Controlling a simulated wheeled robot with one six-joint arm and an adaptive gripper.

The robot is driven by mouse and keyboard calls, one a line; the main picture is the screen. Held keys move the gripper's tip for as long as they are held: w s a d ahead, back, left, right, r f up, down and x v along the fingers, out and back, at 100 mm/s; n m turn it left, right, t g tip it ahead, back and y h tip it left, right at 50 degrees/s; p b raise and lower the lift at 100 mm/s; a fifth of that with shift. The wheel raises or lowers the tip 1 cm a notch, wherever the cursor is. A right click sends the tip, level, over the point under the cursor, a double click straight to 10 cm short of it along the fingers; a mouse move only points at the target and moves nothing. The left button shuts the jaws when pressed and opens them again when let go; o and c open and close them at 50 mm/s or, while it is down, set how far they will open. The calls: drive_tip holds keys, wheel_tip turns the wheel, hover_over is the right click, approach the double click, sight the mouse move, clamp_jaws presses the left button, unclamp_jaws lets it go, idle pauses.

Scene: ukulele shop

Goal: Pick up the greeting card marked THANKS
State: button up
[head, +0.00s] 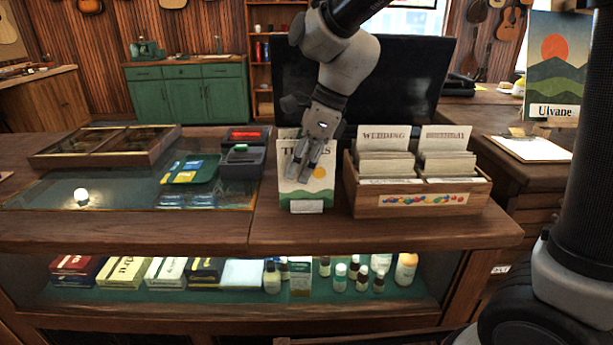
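The greeting card marked THANKS (318,197) stands upright on the counter, in the middle of the head view. It is cream, with a green hill and a yellow sun, and a small white label sits at its bottom front. The middle letters of its word are hidden behind my gripper. My gripper (302,176) points down in front of the card's upper part as seen here. Its two fingers look apart, with nothing seen held between them. I cannot tell whether they touch the card.
A wooden box (420,205) of WEDDING and BIRTHDAY cards stands close to the right. A black card terminal (242,163) and a wooden display tray (105,146) lie to the left. A dark screen (410,90) rises behind. The counter's front edge is near.

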drive_tip(key=shift+f, duration=0.2)
idle(0.5)
clamp_jaws()
